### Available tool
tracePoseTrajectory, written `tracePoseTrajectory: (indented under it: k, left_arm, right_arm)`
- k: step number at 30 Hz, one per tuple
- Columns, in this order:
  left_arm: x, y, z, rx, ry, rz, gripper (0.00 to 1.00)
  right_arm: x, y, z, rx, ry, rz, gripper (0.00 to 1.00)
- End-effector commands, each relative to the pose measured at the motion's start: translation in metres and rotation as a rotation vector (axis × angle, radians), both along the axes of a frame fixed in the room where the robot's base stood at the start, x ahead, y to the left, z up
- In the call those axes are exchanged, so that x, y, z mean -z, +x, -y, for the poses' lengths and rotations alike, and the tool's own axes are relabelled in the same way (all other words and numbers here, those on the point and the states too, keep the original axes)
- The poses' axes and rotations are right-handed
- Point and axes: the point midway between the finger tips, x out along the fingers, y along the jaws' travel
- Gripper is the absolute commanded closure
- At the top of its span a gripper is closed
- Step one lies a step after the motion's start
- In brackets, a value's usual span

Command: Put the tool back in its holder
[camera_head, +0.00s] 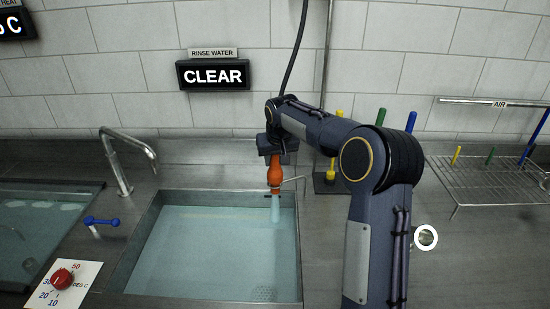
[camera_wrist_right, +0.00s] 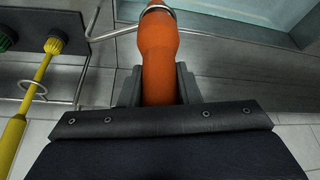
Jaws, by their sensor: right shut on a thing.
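The tool has an orange handle (camera_head: 274,174) and hangs roughly upright above the right end of the water-filled sink. My right gripper (camera_head: 274,156) is shut on its upper part. In the right wrist view the orange handle (camera_wrist_right: 158,60) lies between the two fingers of my right gripper (camera_wrist_right: 158,88). A thin wire hook (camera_head: 293,181), perhaps the holder, reaches from the right to the handle's lower end. In the wrist view this wire (camera_wrist_right: 118,33) meets a metal collar on the tool; whether the collar rests in it I cannot tell. My left gripper is out of view.
The sink (camera_head: 150,240) holds water, with a pale streak below the tool. A faucet (camera_head: 118,165), blue lever (camera_head: 102,221) and red dial (camera_head: 62,279) are left. Yellow, green and blue-handled tools stand behind my arm. A wire rack (camera_head: 490,180) is right. The sign reads CLEAR.

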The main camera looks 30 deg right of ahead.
Motion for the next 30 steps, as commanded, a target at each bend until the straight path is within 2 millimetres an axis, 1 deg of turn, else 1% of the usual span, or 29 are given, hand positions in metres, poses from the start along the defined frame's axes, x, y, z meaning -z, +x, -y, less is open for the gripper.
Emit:
tracePoseTrajectory:
  k: [8, 25, 26, 30]
  left_arm:
    - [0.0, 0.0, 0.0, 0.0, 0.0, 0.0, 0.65]
    - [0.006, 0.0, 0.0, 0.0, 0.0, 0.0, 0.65]
    - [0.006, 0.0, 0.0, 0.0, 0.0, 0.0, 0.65]
    - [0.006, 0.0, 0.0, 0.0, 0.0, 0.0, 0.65]
  right_arm:
    - [0.0, 0.0, 0.0, 0.0, 0.0, 0.001, 0.99]
    - [0.01, 0.0, 0.0, 0.0, 0.0, 0.001, 0.99]
    - [0.01, 0.0, 0.0, 0.0, 0.0, 0.001, 0.68]
    - [0.01, 0.0, 0.0, 0.0, 0.0, 0.0, 0.49]
